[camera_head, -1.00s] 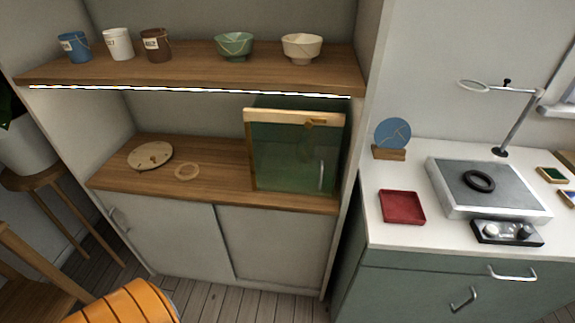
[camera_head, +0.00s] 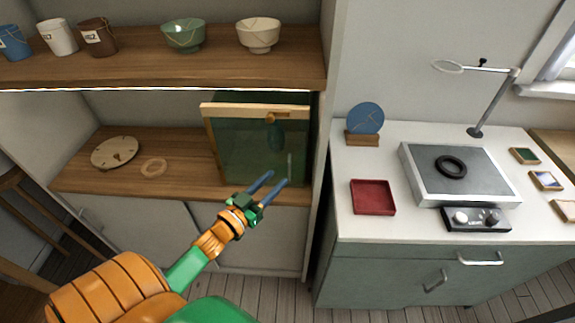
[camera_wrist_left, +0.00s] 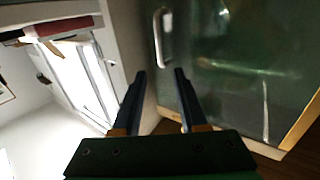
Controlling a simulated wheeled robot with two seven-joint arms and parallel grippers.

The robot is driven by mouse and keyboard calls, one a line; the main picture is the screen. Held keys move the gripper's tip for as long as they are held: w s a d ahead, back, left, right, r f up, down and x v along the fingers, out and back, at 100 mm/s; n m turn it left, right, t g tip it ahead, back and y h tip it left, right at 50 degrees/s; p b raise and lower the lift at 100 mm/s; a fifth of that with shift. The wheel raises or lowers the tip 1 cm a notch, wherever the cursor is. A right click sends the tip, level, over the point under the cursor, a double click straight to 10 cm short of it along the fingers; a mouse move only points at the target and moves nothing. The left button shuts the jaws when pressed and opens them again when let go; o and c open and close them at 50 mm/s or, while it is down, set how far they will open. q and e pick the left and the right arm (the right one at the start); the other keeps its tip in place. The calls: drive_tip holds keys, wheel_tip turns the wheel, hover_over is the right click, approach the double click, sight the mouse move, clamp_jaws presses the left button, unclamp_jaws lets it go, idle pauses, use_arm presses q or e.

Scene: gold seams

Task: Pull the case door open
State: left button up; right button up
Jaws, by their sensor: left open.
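The glass case (camera_head: 215,145) stands on the wooden lower shelf, with a pale wood strip along its top. Its green-tinted glass door (camera_head: 245,150) looks shut. A slim upright metal handle (camera_head: 290,166) is low near the door's right edge; in the left wrist view the handle (camera_wrist_left: 160,36) lies ahead of the fingertips. My left gripper (camera_head: 276,181) is open and empty, in front of the door's lower right part. In the left wrist view its fingers (camera_wrist_left: 160,72) are spread, with the handle apparently beyond them, not between them. My right gripper is out of view.
A round cream disc (camera_head: 115,152) and a ring (camera_head: 153,167) lie left of the case. Bowls and pots stand on the shelf above (camera_head: 165,70). Right of the side panel, a white counter (camera_head: 350,225) holds a red tray (camera_head: 373,197) and a grey plate device (camera_head: 430,180).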

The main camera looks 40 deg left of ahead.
use_arm(q)
drive_tip(key=w, duration=0.5)
drive_tip(key=shift+d+f, duration=0.1)
drive_tip(key=shift+f, duration=0.1)
clamp_jaws()
idle(1.1)
